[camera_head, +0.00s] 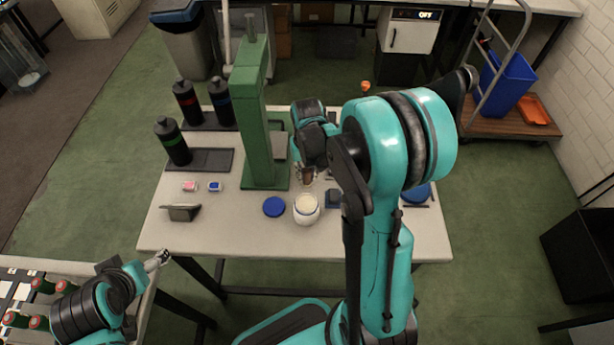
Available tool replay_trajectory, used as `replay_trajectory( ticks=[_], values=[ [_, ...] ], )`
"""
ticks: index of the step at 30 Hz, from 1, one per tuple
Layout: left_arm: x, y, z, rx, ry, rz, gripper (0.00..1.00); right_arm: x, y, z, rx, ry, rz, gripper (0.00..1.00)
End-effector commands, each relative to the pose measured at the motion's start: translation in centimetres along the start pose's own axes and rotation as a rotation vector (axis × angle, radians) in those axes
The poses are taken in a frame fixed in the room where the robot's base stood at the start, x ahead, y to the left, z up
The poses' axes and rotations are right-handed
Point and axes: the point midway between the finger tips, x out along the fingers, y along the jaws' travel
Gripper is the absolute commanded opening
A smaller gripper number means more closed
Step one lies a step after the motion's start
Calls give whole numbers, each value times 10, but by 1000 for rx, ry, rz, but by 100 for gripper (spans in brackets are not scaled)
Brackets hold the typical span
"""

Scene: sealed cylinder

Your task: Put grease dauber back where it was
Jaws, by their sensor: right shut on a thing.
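My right gripper (306,173) is over the middle of the table, just behind the jar. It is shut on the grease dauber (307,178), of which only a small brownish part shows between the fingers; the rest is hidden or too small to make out. An open white jar (306,214) with pale contents stands in front of and just below the gripper. I cannot tell whether the dauber touches the jar. A round blue lid (274,207) lies left of the jar. My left gripper (158,260) is beside the table's front left corner, away from these things; its fingers are too small to read.
A tall green press (254,120) stands left of my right gripper. Dark bottles (173,143) stand on black trays at the left. A small dark stand (181,212), a pink block (190,186) and a blue block (214,186) lie nearby. The table's front strip (240,239) is clear.

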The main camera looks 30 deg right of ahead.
Motion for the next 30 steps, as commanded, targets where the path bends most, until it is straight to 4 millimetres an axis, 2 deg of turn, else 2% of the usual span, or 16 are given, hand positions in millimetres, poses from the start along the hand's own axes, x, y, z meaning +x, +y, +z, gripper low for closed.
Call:
replay_trajectory(
  ticks=[9,10,12,23,26,30],
  values=[
    [2,0,1,0,0,0,83,3,0,0,0,0,0,0],
    [1,0,1,0,0,0,83,2,0,0,0,0,0,30],
    [1,0,0,0,0,0,83,1,0,0,0,0,0,43],
    [-2,0,-2,0,0,0,83,-3,0,0,0,0,0,43],
    [-7,0,-5,0,0,0,83,-17,0,0,0,0,0,43],
    [-18,0,-13,0,0,0,83,-48,0,1,0,0,0,43]
  ],
)
